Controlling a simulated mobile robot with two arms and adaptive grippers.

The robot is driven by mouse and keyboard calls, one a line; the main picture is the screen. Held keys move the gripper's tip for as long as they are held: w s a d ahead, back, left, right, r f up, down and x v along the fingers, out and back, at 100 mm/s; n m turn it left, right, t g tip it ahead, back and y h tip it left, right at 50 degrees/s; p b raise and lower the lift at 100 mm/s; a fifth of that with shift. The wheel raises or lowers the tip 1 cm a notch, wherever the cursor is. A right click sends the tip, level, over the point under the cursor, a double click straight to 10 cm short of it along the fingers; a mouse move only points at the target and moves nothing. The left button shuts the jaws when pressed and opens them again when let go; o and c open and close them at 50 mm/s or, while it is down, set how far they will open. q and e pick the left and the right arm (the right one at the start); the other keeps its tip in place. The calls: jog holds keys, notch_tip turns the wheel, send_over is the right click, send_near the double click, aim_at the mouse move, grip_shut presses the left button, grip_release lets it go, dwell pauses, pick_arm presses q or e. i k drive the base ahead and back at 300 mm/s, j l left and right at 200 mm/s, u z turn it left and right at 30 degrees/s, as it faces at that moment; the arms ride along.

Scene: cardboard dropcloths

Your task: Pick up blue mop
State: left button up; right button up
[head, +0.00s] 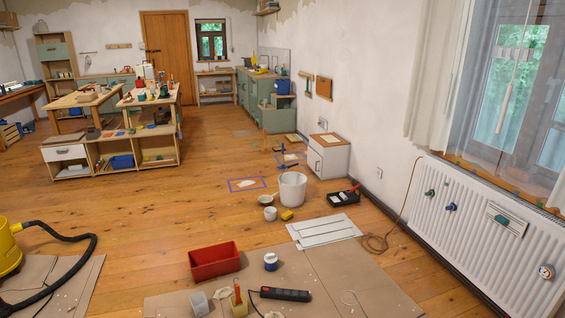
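I cannot clearly make out a blue mop in the head view. A small, thin blue upright shape (282,148) stands on the floor in the middle distance, left of the white cabinet. It is too small to tell whether it is a mop. Thin orange and green shapes (264,141) are beside it. Neither of my grippers is in view.
Ahead are a white bucket (292,188), a black paint tray (344,198), a white cabinet (328,158) and white boards (323,231). A yellow vacuum (9,248) is left. Floor left of centre is clear.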

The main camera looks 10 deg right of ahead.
aim_at(284, 167)
jog(key=i+j+u, duration=0.35)
jog(key=j, duration=0.4)
jog(key=i+j+u, duration=0.4)
jog(key=j, duration=0.25)
jog(key=i+j+u, duration=0.35)
jog(key=i+j+z, duration=0.2)
jog(key=i, duration=0.3)
jog(key=i+j+z, duration=0.2)
jog(key=i, duration=0.3)
jog(key=i+j+z, duration=0.25)
jog(key=i, duration=0.2)
jog(key=i+z, duration=0.2)
jog(key=i, duration=1.8)
jog(key=i+z, duration=0.15)
jog(key=i, duration=0.5)
jog(key=i+j+z, duration=0.15)
jog(key=i, duration=0.55)
jog(key=i+j+z, duration=0.15)
jog(key=i, duration=0.5)
jog(key=i+l+z, duration=0.35)
jog(key=i, duration=0.45)
jog(key=i+z, duration=0.35)
jog(key=i, duration=0.4)
jog(key=i+j+z, duration=0.2)
jog(key=i+z, duration=0.15)
jog(key=i, duration=0.45)
